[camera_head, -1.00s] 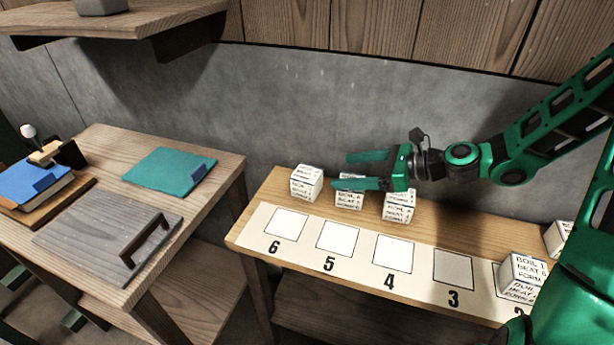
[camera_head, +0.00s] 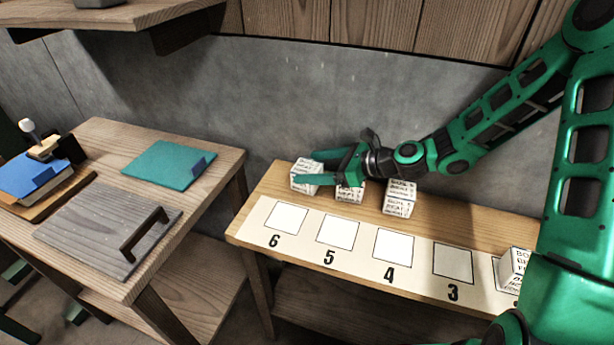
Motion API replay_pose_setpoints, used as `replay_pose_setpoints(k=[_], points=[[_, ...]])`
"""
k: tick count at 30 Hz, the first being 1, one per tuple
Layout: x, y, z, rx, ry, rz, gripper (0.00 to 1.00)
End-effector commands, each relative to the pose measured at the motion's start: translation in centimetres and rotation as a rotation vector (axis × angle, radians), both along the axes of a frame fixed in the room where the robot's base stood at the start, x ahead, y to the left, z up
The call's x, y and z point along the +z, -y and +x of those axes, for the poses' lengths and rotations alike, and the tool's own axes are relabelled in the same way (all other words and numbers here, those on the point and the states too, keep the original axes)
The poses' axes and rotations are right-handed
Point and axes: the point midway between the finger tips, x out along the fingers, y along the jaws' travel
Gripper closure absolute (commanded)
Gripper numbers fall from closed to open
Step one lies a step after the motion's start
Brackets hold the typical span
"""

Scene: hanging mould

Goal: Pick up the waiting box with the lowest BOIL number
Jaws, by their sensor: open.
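Three white printed boxes stand in a row at the back of the wooden bench. The left box (camera_head: 304,186) is behind numbered square 6. The middle box (camera_head: 349,194) is partly hidden by my gripper. The right box (camera_head: 399,204) is clear of my gripper, and its top print starts with BOIL, but the number is too small to read. My gripper (camera_head: 308,168) is open, its fingers pointing left at the left box. One finger shows behind that box and one in front, around it in the picture. I cannot tell whether they touch it.
A pale strip (camera_head: 361,275) with numbered squares lies along the bench front; squares 6, 5, 4 and 3 are empty. Another printed box (camera_head: 512,268) stands at the strip's right, partly hidden by my arm. A side table (camera_head: 200,225) on the left holds a teal folder (camera_head: 168,163) and a handled board (camera_head: 105,230).

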Motion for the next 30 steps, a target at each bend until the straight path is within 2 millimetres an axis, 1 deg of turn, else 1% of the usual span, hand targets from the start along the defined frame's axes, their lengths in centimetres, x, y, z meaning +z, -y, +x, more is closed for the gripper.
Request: replay_pose_setpoints(k=[1, 6, 7, 8, 9, 11, 12, 13, 23, 26, 30], points=[[-0.1, -0.2, 0.1, 0.0, 0.0, 0.0, 0.23], [-0.1, -0.2, 0.1, -0.001, 0.0, 0.0, 0.23], [-0.1, -0.2, 0.1, -0.001, 0.0, 0.0, 0.26], [-0.1, -0.2, 0.1, -0.001, 0.0, 0.0, 0.33], [-0.1, -0.2, 0.1, -0.001, 0.0, 0.0, 0.43], [-0.1, -0.2, 0.1, 0.0, 0.0, 0.0, 0.57], [-0.1, -0.2, 0.1, 0.0, 0.0, 0.0, 0.66], [-0.1, -0.2, 0.1, -0.001, 0.0, 0.0, 0.72], [0.0, -0.2, 0.1, -0.001, 0.001, -0.001, 0.72], [0.4, -0.2, 0.1, 0.0, 0.003, 0.0, 0.72], [1.4, -0.2, 0.1, 0.001, 0.004, -0.001, 0.72]])
